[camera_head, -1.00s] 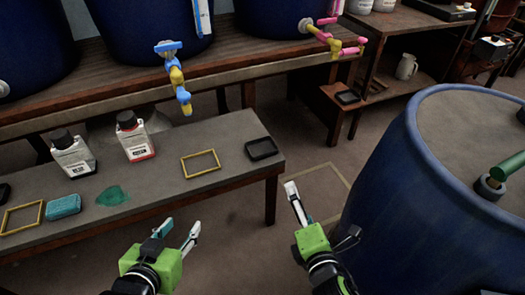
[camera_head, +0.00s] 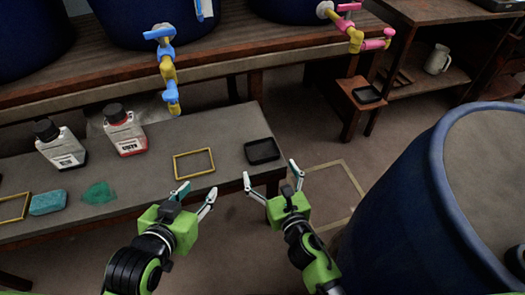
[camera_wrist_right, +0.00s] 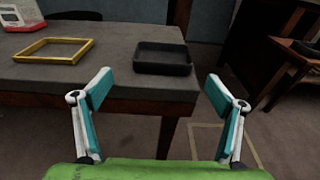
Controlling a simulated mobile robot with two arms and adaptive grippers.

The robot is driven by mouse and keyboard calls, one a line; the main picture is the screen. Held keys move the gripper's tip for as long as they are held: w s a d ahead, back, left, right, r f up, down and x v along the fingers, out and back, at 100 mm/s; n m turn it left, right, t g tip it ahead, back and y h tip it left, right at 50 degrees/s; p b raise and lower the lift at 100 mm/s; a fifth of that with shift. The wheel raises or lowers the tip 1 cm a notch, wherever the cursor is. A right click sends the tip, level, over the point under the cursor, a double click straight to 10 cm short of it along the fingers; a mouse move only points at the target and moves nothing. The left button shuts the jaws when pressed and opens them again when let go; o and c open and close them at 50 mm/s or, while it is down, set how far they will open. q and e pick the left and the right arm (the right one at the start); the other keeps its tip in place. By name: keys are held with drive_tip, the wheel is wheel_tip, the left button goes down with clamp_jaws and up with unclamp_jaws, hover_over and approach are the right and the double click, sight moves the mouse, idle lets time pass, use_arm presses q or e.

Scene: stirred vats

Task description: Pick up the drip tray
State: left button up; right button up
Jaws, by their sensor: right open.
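A black drip tray (camera_head: 262,151) lies at the right end of the low grey bench, near its front corner. In the right wrist view the tray (camera_wrist_right: 162,60) is ahead of the jaws, between the two fingers in the picture. My right gripper (camera_head: 272,176) is open and empty, just in front of the bench edge and short of the tray. In the right wrist view my right gripper (camera_wrist_right: 162,92) has its fingers wide apart. My left gripper (camera_head: 197,193) is open and empty in front of the bench, left of the right one.
A yellow frame (camera_head: 194,164) lies left of the tray, with a green cloth (camera_head: 98,193), a blue sponge (camera_head: 47,202) and two bottles (camera_head: 124,130) farther left. Another black tray (camera_head: 366,95) sits on a small stand. A large blue barrel (camera_head: 440,190) is at right.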

sight(266, 159)
drive_tip(key=shift+x, duration=0.95)
drive_tip(key=x, duration=0.4)
drive_tip(key=shift+w+d+r+b, duration=0.2)
drive_tip(key=shift+w+r+b, duration=0.05)
drive_tip(key=shift+b, duration=0.15)
drive_tip(key=shift+w+a, duration=0.1)
drive_tip(key=shift+w, duration=0.1)
use_arm(q)
drive_tip(key=r, duration=0.1)
drive_tip(key=w+r+t, duration=0.1)
drive_tip(key=w+d+r+t, duration=0.1)
drive_tip(key=r, duration=0.1)
drive_tip(key=shift+w+d+h, duration=0.1)
drive_tip(key=shift+w+h, duration=0.15)
drive_tip(key=shift+h, duration=0.15)
use_arm(e)
drive_tip(key=shift+c, duration=0.5)
drive_tip(key=c, duration=1.1)
